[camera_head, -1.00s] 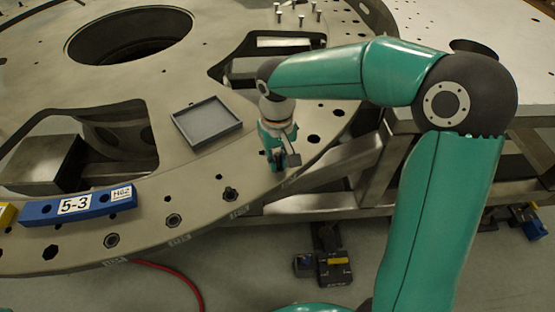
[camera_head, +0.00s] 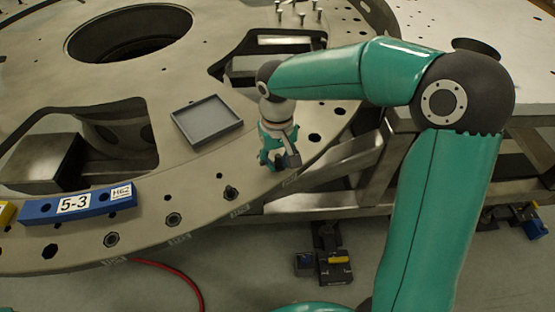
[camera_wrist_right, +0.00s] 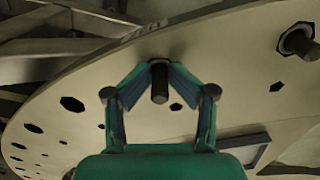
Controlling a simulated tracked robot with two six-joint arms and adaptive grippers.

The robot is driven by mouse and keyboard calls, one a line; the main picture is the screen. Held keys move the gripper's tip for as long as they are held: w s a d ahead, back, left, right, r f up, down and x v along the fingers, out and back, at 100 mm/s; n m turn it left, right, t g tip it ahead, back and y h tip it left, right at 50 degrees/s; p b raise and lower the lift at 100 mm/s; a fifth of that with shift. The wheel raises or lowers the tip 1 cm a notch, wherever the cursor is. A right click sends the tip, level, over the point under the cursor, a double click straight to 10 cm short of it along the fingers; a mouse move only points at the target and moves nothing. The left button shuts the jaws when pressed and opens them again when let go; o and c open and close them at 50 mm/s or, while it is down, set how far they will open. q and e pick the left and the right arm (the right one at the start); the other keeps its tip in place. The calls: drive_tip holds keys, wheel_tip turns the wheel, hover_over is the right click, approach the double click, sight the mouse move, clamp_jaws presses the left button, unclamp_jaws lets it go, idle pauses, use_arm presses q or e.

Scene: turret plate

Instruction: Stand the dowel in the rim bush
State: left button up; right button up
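The dowel (camera_wrist_right: 159,84) is a short dark cylinder between the fingers of my right gripper (camera_wrist_right: 159,72) in the right wrist view. Both fingertips close in on its sides and appear to touch it. I cannot tell whether its far end is in the plate or just clear of it. In the head view my right gripper (camera_head: 279,160) is low over the outer rim of the plate, and the dowel is hidden there. My left gripper is out of view.
A grey square tray (camera_head: 207,121) lies on the turret plate (camera_head: 190,180) near the gripper. A blue block marked 5-3 (camera_head: 40,211) lies left. Other bushes (camera_head: 173,219) line the rim. Several upright pins (camera_head: 301,18) stand at the back. Large openings cut the plate.

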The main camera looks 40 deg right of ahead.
drive_tip(key=shift+w+r, duration=0.1)
drive_tip(key=shift+r, duration=0.55)
wheel_tip(320, 180, up, 11)
drive_tip(key=shift+a+f, duration=0.1)
drive_tip(key=shift+f, duration=0.05)
idle(0.5)
